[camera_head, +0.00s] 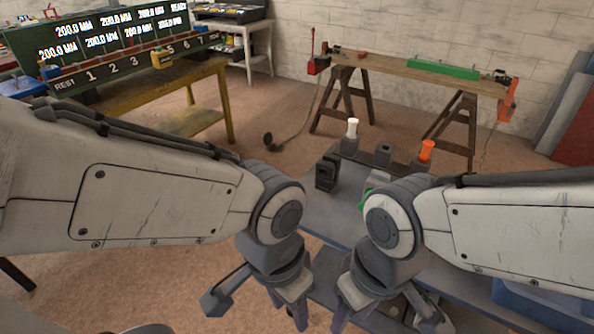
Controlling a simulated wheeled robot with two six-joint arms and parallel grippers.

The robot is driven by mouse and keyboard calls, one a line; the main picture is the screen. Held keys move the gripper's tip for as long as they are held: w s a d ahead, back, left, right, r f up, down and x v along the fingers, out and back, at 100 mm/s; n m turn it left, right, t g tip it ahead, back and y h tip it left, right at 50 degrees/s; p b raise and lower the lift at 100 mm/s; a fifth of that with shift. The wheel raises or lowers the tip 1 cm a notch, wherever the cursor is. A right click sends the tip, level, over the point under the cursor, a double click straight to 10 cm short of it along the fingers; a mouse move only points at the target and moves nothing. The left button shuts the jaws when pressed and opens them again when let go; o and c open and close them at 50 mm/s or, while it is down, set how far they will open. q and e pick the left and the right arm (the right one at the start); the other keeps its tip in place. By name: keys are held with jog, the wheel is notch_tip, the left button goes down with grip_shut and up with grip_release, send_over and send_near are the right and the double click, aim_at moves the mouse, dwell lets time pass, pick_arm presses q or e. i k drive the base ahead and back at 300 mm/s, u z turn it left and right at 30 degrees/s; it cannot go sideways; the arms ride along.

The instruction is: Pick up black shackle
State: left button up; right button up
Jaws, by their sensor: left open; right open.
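A black, blocky, loop-like piece (326,172) stands at the far left of the blue-grey bench (325,210); it may be the black shackle, but its shape is too small to be sure. My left gripper (300,308) points down at the bottom of the view, nearer to me than that piece and apart from it. My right gripper (343,312) points down just to its right. Both are open and hold nothing that I can see. Their fingertips are partly cut off or hard to make out. My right arm hides part of the bench.
On the bench, a white piece (352,128), a dark block (384,152) and an orange piece (427,150) stand along the far edge. A green item (364,200) is partly hidden by my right arm. A wooden trestle table (400,68) stands behind.

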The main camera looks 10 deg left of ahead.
aim_at(327, 173)
jog(key=u, duration=0.95)
jog(key=k, duration=1.2)
jog(key=u, duration=1.1)
jog(key=i, duration=0.6)
jog(key=z, duration=0.4)
jog(key=i, duration=1.75)
jog(key=z, duration=1.1)
jog(key=i, duration=1)
jog(key=z, duration=1.5)
jog(key=i, duration=0.6)
jog(key=z, duration=0.45)
